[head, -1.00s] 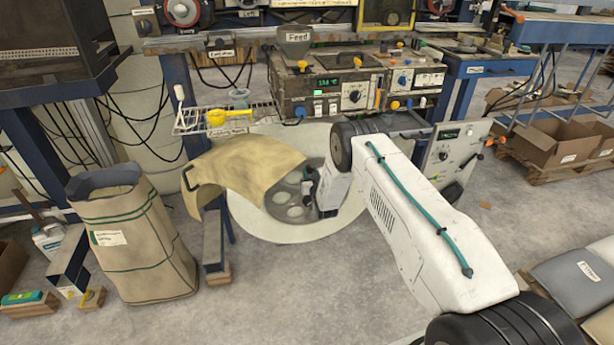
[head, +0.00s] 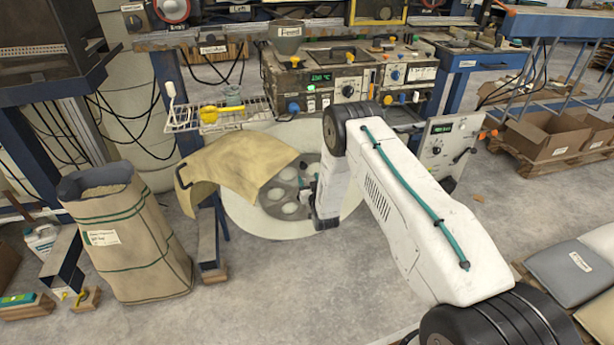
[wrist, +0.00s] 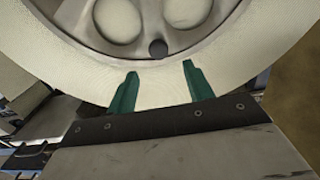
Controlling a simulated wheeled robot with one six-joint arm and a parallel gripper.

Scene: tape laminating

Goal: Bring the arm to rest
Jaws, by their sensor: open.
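My gripper shows in the wrist view (wrist: 157,88) with its two green fingers spread apart and nothing between them. In front of the fingers is a large pale tape roll (wrist: 75,50) on a grey hub with round holes and a dark knob (wrist: 158,48). In the head view my white arm reaches to the tape roll (head: 262,222), and my gripper (head: 306,188) is at the right part of its hub, partly hidden by the wrist. I cannot tell whether the fingers touch the roll.
A tan sheet (head: 235,165) drapes over the roll's left part. A control box (head: 335,82) stands on the bench behind. A filled tan sack (head: 130,240) stands at left. Grey bags (head: 575,272) lie at right. Cardboard boxes (head: 545,140) sit on a pallet. The floor in front is clear.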

